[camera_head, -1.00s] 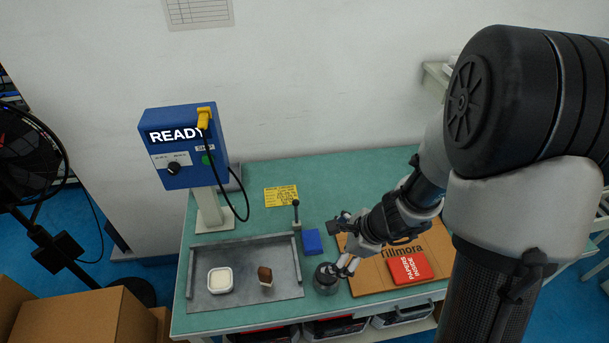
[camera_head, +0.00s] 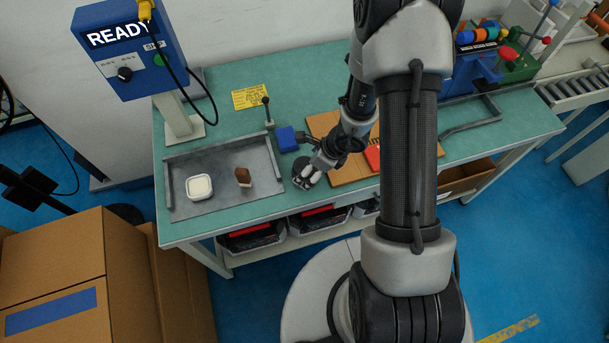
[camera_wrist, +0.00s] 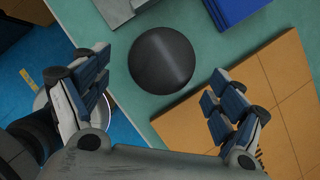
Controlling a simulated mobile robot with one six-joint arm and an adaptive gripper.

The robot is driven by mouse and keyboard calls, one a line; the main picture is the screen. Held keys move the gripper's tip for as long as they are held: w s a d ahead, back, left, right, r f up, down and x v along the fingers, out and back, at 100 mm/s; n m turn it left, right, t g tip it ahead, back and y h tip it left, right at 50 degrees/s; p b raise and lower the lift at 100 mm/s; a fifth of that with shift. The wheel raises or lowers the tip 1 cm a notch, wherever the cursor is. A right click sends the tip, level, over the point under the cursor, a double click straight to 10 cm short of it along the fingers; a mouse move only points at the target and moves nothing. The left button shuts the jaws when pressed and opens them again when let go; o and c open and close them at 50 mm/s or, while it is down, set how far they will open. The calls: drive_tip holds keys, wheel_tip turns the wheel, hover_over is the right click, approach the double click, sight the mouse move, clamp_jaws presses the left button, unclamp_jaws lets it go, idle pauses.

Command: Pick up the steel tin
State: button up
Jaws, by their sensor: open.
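The steel tin is the dark grey round thing (camera_wrist: 162,60) seen from above in the wrist view, on the green bench top. In the head view the tin (camera_head: 299,164) is small and partly hidden by my gripper (camera_head: 308,178). In the wrist view my gripper (camera_wrist: 152,85) is open and empty. One finger is on the left of the picture and one on the right, with the tin between and a little beyond them. I see no contact with the tin.
A brown board (camera_wrist: 245,105) lies right of the tin, with a red box (camera_head: 373,158) on it. A blue box (camera_head: 287,139) is close behind the tin. A grey tray (camera_head: 215,205) to the left holds a white tub (camera_head: 199,187) and a brown item (camera_head: 243,177).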

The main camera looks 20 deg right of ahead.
drive_tip(key=shift+b+x, duration=0.95)
drive_tip(key=shift+x, duration=1.8)
drive_tip(key=shift+c, duration=0.3)
drive_tip(key=shift+r, duration=0.1)
drive_tip(key=c, duration=1.2)
wheel_tip(320, 180, up, 20)
drive_tip(key=p, duration=1)
drive_tip(key=shift+p, duration=0.4)
